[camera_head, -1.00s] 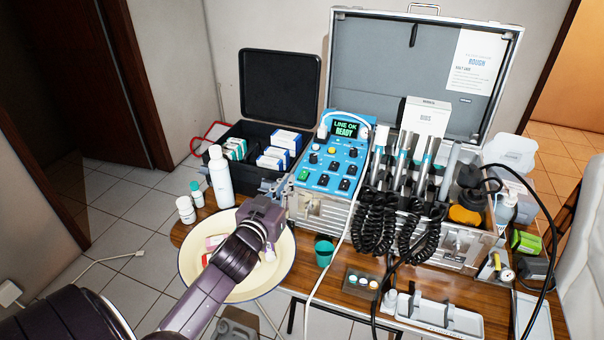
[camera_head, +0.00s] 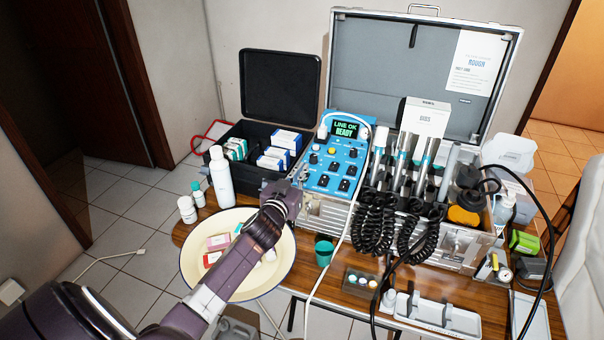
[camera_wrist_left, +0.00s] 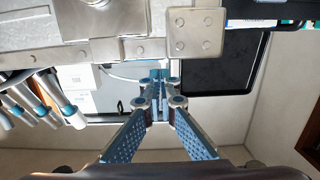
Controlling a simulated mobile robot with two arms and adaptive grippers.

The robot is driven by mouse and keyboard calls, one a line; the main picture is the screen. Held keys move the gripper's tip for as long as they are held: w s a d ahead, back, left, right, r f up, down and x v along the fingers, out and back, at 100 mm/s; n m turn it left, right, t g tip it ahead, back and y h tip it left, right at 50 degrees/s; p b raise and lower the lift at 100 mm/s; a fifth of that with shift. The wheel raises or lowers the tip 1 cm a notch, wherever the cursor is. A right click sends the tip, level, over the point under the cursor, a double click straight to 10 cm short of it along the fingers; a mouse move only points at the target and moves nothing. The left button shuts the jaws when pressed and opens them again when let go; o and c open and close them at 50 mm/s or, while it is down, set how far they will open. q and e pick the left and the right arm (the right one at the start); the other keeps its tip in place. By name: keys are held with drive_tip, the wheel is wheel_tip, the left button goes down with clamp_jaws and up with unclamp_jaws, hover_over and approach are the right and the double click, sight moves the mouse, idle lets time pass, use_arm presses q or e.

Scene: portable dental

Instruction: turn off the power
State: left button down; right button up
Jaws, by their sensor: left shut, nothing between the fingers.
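The blue control panel (camera_head: 333,168) stands at the left end of the open metal case. It carries several black knobs and a yellow knob, and its lit display (camera_head: 346,129) reads "LINE OK READY". I cannot tell which control is the power switch. My left gripper (camera_head: 294,187) is at the panel's lower left corner, beside the case's left front edge; contact cannot be told. In the left wrist view the left gripper (camera_wrist_left: 159,78) has its fingers together with nothing between them, close to the metal case (camera_wrist_left: 130,48). My right gripper is not in view.
A black box (camera_head: 281,84) with small cartons is behind the gripper. A white bottle (camera_head: 221,178) and a cream basin (camera_head: 272,281) are near my left arm.

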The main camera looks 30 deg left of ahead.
use_arm(q)
drive_tip(key=shift+w+f, duration=0.15)
drive_tip(key=shift+f, duration=0.55)
drive_tip(key=shift+r+p, duration=0.25)
drive_tip(key=shift+p, duration=0.7)
drive_tip(key=shift+f+g+p, duration=0.2)
drive_tip(key=shift+g+p, duration=0.1)
drive_tip(key=shift+p, duration=0.05)
drive_tip(key=shift+f+b, duration=0.2)
drive_tip(key=shift+b, duration=0.1)
drive_tip(key=r+p, duration=0.3)
drive_tip(key=r, duration=0.1)
drive_tip(key=shift+w+a+r+p, duration=0.15)
drive_tip(key=shift+w+p, duration=0.1)
drive_tip(key=shift+p, duration=0.15)
drive_tip(key=r+b+v, duration=0.1)
drive_tip(key=v, duration=0.9)
drive_tip(key=shift+r, duration=0.25)
